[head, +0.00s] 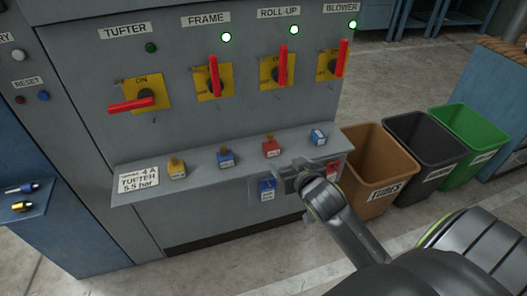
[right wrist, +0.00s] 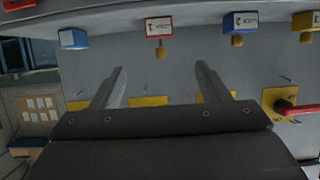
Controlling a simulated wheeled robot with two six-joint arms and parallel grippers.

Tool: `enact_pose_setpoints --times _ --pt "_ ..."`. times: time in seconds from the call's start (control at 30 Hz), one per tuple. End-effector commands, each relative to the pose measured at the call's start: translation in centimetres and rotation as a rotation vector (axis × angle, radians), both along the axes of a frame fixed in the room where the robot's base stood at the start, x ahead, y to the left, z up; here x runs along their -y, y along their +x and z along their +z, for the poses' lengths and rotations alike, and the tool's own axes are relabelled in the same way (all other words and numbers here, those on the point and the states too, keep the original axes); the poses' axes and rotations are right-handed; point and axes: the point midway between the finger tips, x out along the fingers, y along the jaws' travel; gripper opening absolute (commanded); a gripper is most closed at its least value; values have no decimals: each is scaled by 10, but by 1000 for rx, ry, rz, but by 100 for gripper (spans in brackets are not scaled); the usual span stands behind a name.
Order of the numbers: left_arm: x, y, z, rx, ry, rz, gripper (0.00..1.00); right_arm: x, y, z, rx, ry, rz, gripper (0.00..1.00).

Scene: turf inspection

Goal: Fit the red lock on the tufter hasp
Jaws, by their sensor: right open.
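The red lock (head: 270,148) stands on the grey ledge below the switches, between a blue lock and a white-and-blue one. In the right wrist view the red lock (right wrist: 158,27) is upside down, ahead of the gap between my fingers. My right gripper (head: 281,179) is at the ledge's front edge, just below the red lock and apart from it. Its fingers (right wrist: 160,78) are open and empty. The tufter switch (head: 147,98) has its red handle lying sideways on a yellow plate. Its lamp is dark. I cannot clearly make out the hasp there. My left gripper is not in view.
The ledge (head: 205,182) also holds a yellow lock (head: 177,169), a blue lock (head: 225,158) and a white-and-blue lock (head: 318,137). Blue and red tags hang below its front. The frame, roll-up and blower handles are upright, lamps lit. Bins (head: 372,165) stand at right.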

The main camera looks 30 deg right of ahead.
Motion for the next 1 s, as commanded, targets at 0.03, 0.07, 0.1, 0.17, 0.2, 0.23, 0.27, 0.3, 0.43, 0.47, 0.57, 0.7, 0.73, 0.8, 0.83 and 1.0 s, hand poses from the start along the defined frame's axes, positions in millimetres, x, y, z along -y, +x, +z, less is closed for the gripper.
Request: enact_pose_setpoints --times 0.03,0.07,0.1,0.17,0.2,0.23,0.27,0.3,0.43,0.47,0.57,0.7,0.73,0.8,0.83,1.0 --pt "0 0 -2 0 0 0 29 2 9 -4 1 -1 0 69" --pt "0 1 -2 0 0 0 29 4 15 -7 1 -1 0 69" --pt "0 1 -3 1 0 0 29 6 22 -10 0 -1 -1 69" --pt "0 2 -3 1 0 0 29 8 33 -15 0 -1 -1 69" --pt "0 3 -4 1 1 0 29 10 40 -18 1 -2 -1 69" --pt "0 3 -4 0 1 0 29 11 45 -20 0 -1 -1 69" --pt "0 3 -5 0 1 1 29 12 50 -22 -1 -1 -1 69" --pt "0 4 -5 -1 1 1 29 14 57 -25 0 -1 -1 69" --pt "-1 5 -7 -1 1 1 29 18 77 -34 0 -1 -1 69" --pt "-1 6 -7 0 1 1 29 19 80 -35 0 -1 0 69" --pt "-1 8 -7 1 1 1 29 22 90 -39 -1 -1 0 69" --pt "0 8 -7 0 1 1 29 23 96 -42 -1 -1 0 69" --pt "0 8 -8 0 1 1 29 23 97 -42 -1 -1 0 69" --pt "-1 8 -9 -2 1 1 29 24 101 -45 -1 -1 0 69" --pt "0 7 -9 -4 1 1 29 25 104 -46 -1 -1 0 69" --pt "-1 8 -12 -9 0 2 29 29 123 -58 -1 -1 0 69"
